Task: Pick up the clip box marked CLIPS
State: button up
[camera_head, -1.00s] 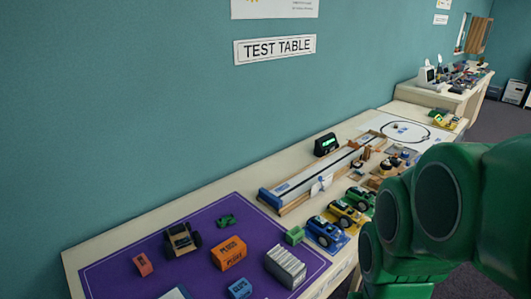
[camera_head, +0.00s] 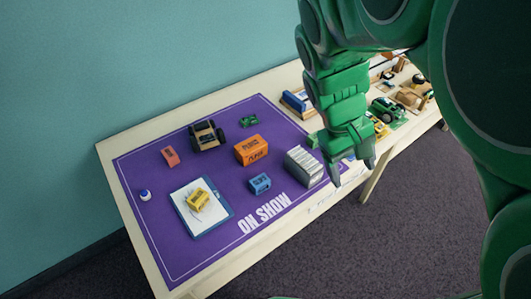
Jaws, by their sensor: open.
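A small blue box (camera_head: 260,183) lies on the purple mat (camera_head: 165,245), below an orange box (camera_head: 252,150). Its white marking is small and looks like CLIPS, but I cannot read it surely. A yellow box (camera_head: 198,200) with dark marking rests on a clipboard (camera_head: 224,220) to its left. My gripper (camera_head: 352,174) is open and empty, pointing down near the right edge of the mat, to the right of the blue box and apart from it. My arm hides part of the table behind it.
A grey-and-white ribbed block (camera_head: 304,167) stands between the blue box and my gripper. A red block (camera_head: 170,156), a wheeled wooden car (camera_head: 207,136), a small green car (camera_head: 249,121) and a white-and-blue bottle (camera_head: 145,195) share the mat. The mat's lower left is clear.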

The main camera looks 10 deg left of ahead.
jog(key=w+a+f+n+t+h, duration=0.1)
jog(key=w+a+f+n+h, duration=0.35)
jog(key=w+a+f, duration=0.2)
jog(key=n+t+h, duration=0.1)
jog(key=n+t, duration=0.9)
jog(key=n, duration=0.7)
send_near(252, 187)
jog(key=shift+x, duration=5.7)
jog(key=shift+d, duration=0.1)
jog(key=c, duration=1.1)
jog(key=shift+o, duration=0.2)
jog(key=shift+r, duration=0.1)
